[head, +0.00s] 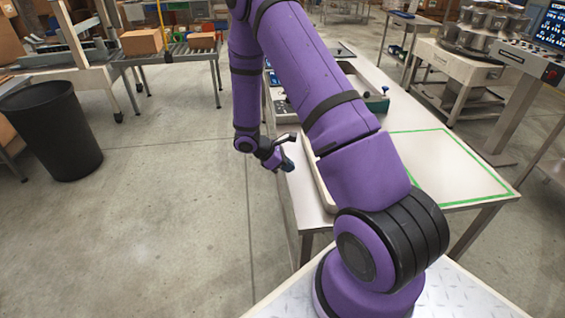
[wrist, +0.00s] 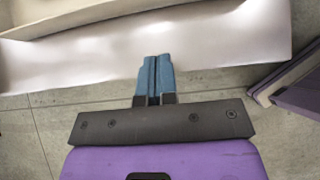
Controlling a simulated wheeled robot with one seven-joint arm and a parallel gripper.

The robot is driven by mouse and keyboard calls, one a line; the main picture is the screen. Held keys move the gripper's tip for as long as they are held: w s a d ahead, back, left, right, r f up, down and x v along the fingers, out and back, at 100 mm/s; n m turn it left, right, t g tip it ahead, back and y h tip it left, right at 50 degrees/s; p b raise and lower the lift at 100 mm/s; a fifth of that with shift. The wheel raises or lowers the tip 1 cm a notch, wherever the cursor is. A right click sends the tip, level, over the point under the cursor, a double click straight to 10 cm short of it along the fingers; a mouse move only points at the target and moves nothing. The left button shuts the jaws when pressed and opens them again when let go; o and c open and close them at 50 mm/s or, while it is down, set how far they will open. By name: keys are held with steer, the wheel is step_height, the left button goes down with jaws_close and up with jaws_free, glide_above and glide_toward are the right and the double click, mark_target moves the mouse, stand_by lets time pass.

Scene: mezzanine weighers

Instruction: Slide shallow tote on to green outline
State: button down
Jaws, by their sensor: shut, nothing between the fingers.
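The shallow tote (head: 318,182) is cream-coloured and lies on the table, mostly hidden behind my arm in the head view. Its left wall shows between my arm and the table's left edge. In the wrist view its rim (wrist: 90,20) crosses the top left. The green outline (head: 475,161) is on the tabletop right of my arm; the part in view is bare, and its left side is hidden. My gripper (head: 288,165) is beside the table's left edge, left of the tote and apart from it. Its blue fingers (wrist: 157,58) are shut and empty.
The pale table (head: 440,165) has a strip of bare top between the tote and its left edge. Small items and trays (head: 280,105) lie at its far end. A black bin (head: 50,130) stands on the floor at left. Open floor lies between.

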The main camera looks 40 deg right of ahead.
mark_target(316, 176)
steer(key=x, duration=0.5)
steer(key=shift+s, duration=0.1)
steer(key=d, duration=0.1)
steer(key=s+d, duration=0.1)
steer(key=shift+s+d, duration=0.25)
steer(key=shift+d, duration=0.1)
steer(key=shift+s+d, duration=0.25)
steer(key=shift+d, duration=0.15)
